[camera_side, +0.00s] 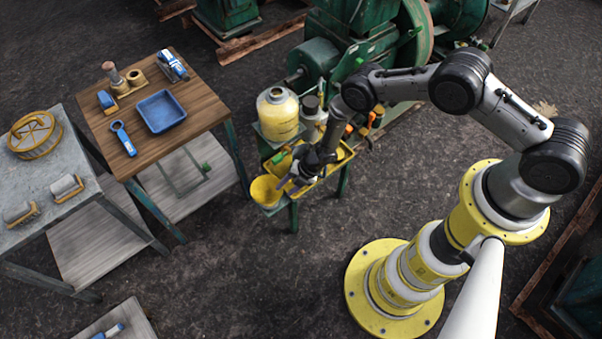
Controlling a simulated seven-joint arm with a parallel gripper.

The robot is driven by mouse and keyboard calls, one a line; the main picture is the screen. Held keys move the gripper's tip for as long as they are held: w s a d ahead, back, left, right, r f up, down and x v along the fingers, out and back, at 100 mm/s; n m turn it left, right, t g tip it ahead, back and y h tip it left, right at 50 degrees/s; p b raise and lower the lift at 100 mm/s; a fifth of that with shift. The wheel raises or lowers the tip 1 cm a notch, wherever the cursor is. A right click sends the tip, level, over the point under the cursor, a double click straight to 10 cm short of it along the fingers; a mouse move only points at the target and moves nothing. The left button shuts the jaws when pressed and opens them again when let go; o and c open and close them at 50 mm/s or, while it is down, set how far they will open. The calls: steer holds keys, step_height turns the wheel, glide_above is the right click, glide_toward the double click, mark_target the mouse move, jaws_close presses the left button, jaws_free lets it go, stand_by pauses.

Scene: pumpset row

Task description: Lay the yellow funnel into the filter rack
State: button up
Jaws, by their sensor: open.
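A yellow funnel (267,192), bowl-like from this angle, sits at the front left end of the small green stand, beside a yellow tray (335,165). My gripper (286,184) is low over the stand, just right of the funnel, with its jaws open. I cannot tell whether a finger touches the funnel's rim. The filter rack is not certain: a tan holder (133,79) with upright round pieces stands on the wooden table, and pale cylinders (66,187) lie in cradles on the grey table at the left.
A yellow canister (277,114) and a grey-white container (313,118) stand behind my gripper. Green pump machinery (340,40) rises behind them. The wooden table (200,108) carries a blue tray (161,111) and blue tools. A round basket (34,136) is on the grey table. Open floor separates stand and tables.

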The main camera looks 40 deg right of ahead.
steer(key=v, duration=1.1)
steer(key=w+d+r+m+t+h, duration=0.15)
steer(key=w+d+r+m, duration=0.3)
steer(key=r, duration=0.45)
steer(key=w+d+r+m+h, duration=0.3)
steer(key=d+r+m, duration=0.15)
steer(key=r, duration=0.45)
steer(key=s+d+r+m+h, duration=0.1)
steer(key=s+d+r+m, duration=0.15)
steer(key=r, duration=0.65)
steer(key=s+d+r+m+h, duration=0.1)
steer(key=d+r+m, duration=0.15)
steer(key=r, duration=0.75)
steer(key=s+d+r+m, duration=0.2)
steer(key=s+r+m, duration=0.4)
steer(key=s+r, duration=0.75)
steer(key=s+a+r+m+y, duration=0.1)
steer(key=s+m, duration=0.4)
steer(key=s, duration=1.1)
steer(key=shift+s+a+r+t, duration=0.25)
steer(key=shift+s+a+t, duration=0.1)
steer(key=shift+a, duration=0.2)
